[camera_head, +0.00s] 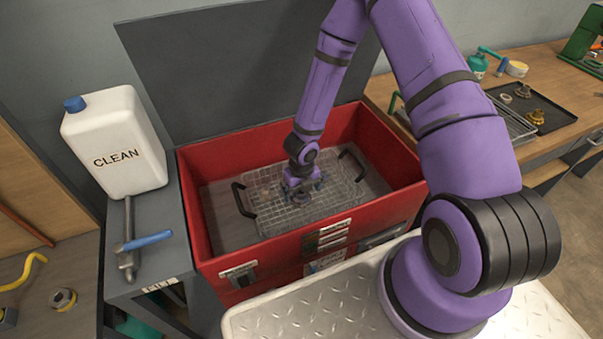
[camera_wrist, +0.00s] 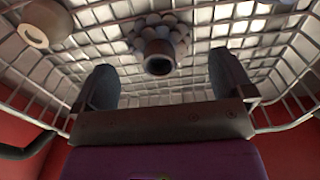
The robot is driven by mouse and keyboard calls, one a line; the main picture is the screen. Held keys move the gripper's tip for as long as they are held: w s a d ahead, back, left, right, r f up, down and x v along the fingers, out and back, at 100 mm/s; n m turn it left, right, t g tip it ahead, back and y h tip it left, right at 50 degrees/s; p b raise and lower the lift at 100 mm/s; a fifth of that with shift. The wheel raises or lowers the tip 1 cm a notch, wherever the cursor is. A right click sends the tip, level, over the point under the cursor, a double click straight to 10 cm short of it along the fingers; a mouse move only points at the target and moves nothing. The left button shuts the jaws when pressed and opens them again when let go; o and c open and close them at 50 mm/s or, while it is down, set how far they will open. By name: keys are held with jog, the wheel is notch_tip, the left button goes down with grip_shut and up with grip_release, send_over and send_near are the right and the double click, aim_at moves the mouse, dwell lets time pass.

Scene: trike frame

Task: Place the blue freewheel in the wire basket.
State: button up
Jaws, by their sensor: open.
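The wire basket (camera_head: 338,197) sits inside the red tank (camera_head: 375,130), with dark handles at its two ends. My gripper (camera_head: 302,192) is down in the basket, near its middle. In the wrist view my gripper (camera_wrist: 160,70) is open, its two dark fingers apart. A blue-grey toothed freewheel (camera_wrist: 160,46) with a dark hub lies in the basket, just beyond and between the fingertips. I see no finger pressing on it. In the head view the gripper mostly hides it.
A beige ring-shaped part (camera_wrist: 45,22) is also in the basket. The tank's raised dark lid (camera_head: 220,70) stands behind. A white CLEAN jug (camera_head: 115,140) and a blue-handled tool (camera_head: 140,242) are at left. A dark tray (camera_head: 555,118) with small parts is on the right bench.

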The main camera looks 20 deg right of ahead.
jog(key=s+d+r+m+t+h, duration=0.1)
jog(key=d+r+m, duration=0.35)
jog(key=r, duration=0.75)
jog(key=s+d+r+m+t+h, duration=0.1)
jog(key=r+m+h, duration=0.1)
jog(key=r+m, duration=0.75)
jog(key=s+d+r+m+t+h, duration=0.1)
jog(key=d+r+m, duration=0.2)
jog(key=r, duration=1.2)
jog(key=s+a+r+m+t+y, duration=0.2)
jog(key=s+r+m+y, duration=0.2)
jog(key=s+r+m, duration=1.2)
jog(key=s+m, duration=0.3)
jog(key=shift+s+r, duration=0.3)
jog(key=shift+s, duration=0.05)
jog(key=shift+d, duration=0.1)
